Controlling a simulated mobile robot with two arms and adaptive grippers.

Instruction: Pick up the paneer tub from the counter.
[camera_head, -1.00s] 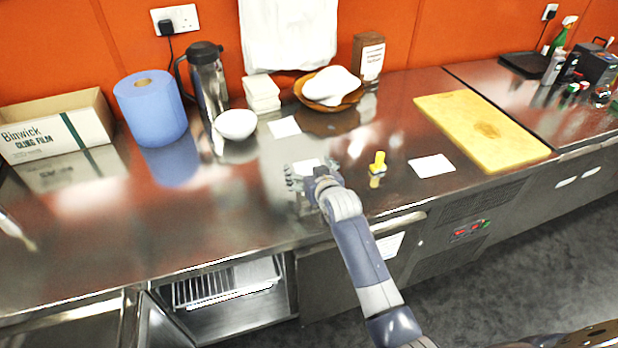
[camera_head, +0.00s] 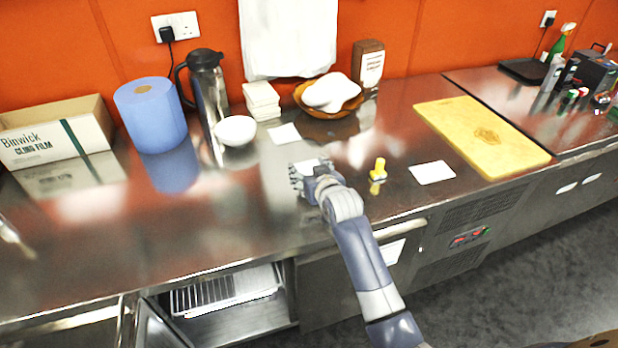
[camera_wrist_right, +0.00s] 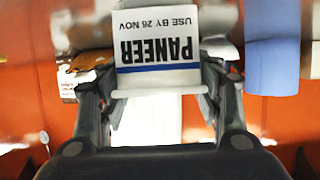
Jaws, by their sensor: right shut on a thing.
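The paneer tub is white, with a label reading "PANEER, USE BY 26 NOV". In the right wrist view the tub (camera_wrist_right: 158,48) sits between the fingers, and its label appears upside down, like the room behind. My right gripper (camera_wrist_right: 160,92) is shut on it. In the head view the right gripper (camera_head: 303,178) is over the front middle of the steel counter (camera_head: 210,230), and only a bit of the tub's white top (camera_head: 309,164) shows past it. I cannot tell whether the tub touches the counter. My left gripper is not in view.
A yellow-topped item (camera_head: 378,170) and a white card (camera_head: 432,173) lie right of the gripper. Behind are a white bowl (camera_head: 236,130), flask (camera_head: 207,85), blue roll (camera_head: 152,113) and wooden bowl (camera_head: 312,108). A yellow board (camera_head: 465,125) is at right.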

